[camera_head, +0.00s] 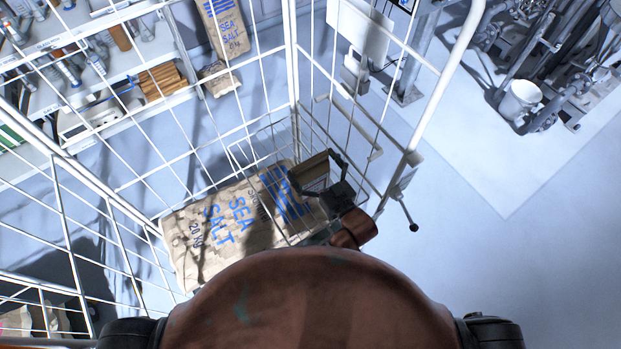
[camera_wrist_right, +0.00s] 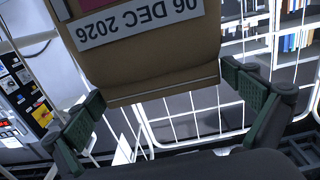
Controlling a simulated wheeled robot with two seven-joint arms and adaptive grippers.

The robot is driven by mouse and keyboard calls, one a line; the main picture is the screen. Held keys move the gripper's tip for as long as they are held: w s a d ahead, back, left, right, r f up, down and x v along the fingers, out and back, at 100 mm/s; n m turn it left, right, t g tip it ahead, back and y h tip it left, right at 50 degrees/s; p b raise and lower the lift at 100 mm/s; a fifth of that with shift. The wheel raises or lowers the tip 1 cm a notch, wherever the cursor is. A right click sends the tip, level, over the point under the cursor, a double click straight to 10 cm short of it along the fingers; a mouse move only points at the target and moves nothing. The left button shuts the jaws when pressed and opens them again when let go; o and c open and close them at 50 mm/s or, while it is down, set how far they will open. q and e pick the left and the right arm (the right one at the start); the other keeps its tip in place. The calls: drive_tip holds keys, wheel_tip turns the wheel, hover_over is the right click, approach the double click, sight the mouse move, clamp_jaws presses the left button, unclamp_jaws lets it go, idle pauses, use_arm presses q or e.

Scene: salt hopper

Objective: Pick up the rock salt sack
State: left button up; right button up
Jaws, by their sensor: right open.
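A brown package (camera_head: 316,168) with a dark edge is beside the cage's right side in the head view. In the right wrist view its tan end (camera_wrist_right: 150,65) carries a white label reading 06 DEC 2026, upside down. No words naming its contents show, so I cannot tell if it is the rock salt sack. My right gripper (camera_head: 313,178) is open, its fingers on either side of the package's end; the wrist view shows the green-padded fingers (camera_wrist_right: 165,97) apart, contact unclear. A paper sack marked SEA SALT 20 kg (camera_head: 205,230) lies flat to the left. My left gripper is not in view.
A white wire cage (camera_head: 292,60) surrounds the sacks, with its wire side close to my right gripper. Another sea salt sack (camera_head: 225,25) is beyond the cage. Shelves (camera_head: 140,105) stand at left.

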drive_tip(key=c, duration=1.7)
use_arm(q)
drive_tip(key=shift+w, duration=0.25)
use_arm(e)
drive_tip(key=shift+r, duration=0.3)
drive_tip(key=shift+c, duration=0.6)
